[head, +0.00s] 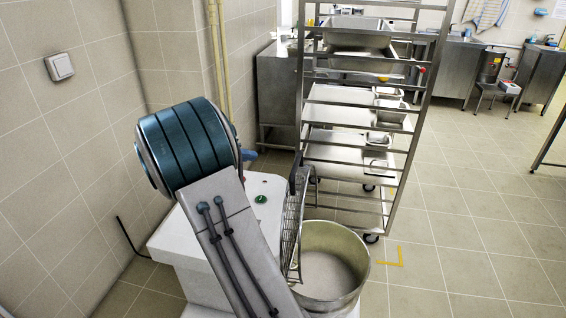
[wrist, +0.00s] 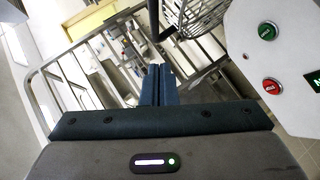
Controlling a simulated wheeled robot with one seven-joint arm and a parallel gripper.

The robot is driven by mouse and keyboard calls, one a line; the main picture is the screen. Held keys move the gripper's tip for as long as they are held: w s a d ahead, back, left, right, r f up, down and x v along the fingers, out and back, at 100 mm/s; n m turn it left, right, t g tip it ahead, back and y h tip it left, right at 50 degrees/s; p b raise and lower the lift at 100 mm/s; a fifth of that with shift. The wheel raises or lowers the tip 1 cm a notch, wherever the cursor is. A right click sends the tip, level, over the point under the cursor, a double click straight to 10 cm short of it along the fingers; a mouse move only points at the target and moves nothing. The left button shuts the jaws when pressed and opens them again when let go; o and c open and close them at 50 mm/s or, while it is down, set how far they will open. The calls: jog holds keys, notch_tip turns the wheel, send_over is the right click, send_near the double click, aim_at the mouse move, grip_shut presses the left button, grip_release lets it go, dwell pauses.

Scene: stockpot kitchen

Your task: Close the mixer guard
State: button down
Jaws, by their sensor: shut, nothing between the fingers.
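The mixer guard (head: 291,232) is a curved wire grille. In the head view it stands steeply upright along the left side of the steel mixer bowl (head: 364,262), leaving the bowl's mouth uncovered. The white mixer body (head: 172,240) is left of the bowl, partly behind my arm. In the wrist view the wire guard (wrist: 196,20) shows at the top, right of centre. My gripper (wrist: 160,68) is shut and empty, with its blue fingertips just below and left of the guard wires and a dark bar. Whether they touch is unclear.
The mixer's panel with a green button (wrist: 267,31) and a red button (wrist: 272,88) is at the right in the wrist view. A metal tray rack (head: 420,110) stands behind the bowl. A tiled wall is at the left. Open floor (head: 470,240) lies to the right.

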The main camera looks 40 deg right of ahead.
jog(key=s+d+f+h+p, duration=0.1)
jog(key=d+f, duration=0.4)
jog(key=d, duration=0.7)
jog(key=shift+f, duration=0.15)
jog(key=shift+s+d, duration=0.15)
jog(key=shift+d, duration=0.05)
